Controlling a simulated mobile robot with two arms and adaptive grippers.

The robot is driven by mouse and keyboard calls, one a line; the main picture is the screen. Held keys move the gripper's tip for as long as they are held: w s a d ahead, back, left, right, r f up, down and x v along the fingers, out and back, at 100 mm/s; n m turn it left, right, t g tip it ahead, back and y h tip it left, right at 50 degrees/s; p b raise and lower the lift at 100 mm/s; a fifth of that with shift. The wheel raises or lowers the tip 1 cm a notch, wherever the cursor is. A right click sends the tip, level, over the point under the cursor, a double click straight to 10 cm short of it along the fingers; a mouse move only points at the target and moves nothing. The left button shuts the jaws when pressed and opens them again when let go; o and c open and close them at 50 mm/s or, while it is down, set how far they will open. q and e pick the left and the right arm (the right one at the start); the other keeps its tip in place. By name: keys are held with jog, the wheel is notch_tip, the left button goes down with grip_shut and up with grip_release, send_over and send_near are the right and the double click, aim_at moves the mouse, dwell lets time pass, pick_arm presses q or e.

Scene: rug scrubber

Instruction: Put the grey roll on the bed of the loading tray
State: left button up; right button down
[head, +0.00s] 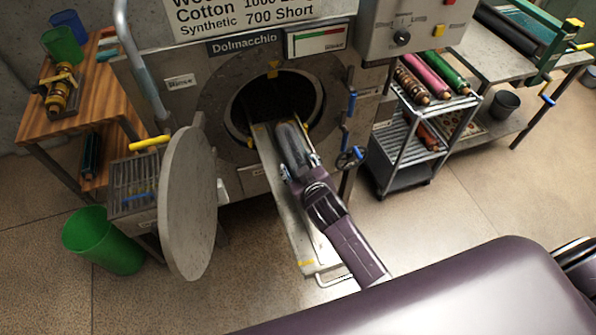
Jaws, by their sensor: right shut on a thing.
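The grey roll (291,142) lies lengthwise over the upper part of the loading tray, close to the round opening of the machine. My right gripper (299,168) is shut on the near end of the roll. I cannot tell whether the roll touches the tray bed or is held just above it. The loading tray (289,228) is a long pale metal trough with yellow marks and a wire handle at its near end. It slopes from the opening toward me. My arm covers part of its right side. My left gripper is not in view.
The machine's round door (188,205) stands open left of the tray. A green bin (102,240) is on the floor at left. A cart (420,140) with coloured rolls stands at right. A wooden table (92,110) is at the far left. Floor at right is clear.

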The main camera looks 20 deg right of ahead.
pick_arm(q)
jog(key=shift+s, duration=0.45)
pick_arm(e)
jog(key=shift+w+f, duration=0.1)
jog(key=shift+f, duration=1.95)
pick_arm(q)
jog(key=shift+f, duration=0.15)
pick_arm(e)
jog(key=shift+f, duration=0.1)
jog(key=c, duration=0.8)
grip_release()
jog(key=shift+f, duration=0.2)
jog(key=shift+s, duration=0.2)
jog(key=shift+r, duration=0.2)
jog(key=shift+s, duration=0.25)
pick_arm(q)
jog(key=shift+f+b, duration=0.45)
jog(key=shift+b, duration=0.2)
pick_arm(e)
jog(key=v, duration=1.1)
jog(key=shift+s+r, duration=0.15)
jog(key=shift+r, duration=0.05)
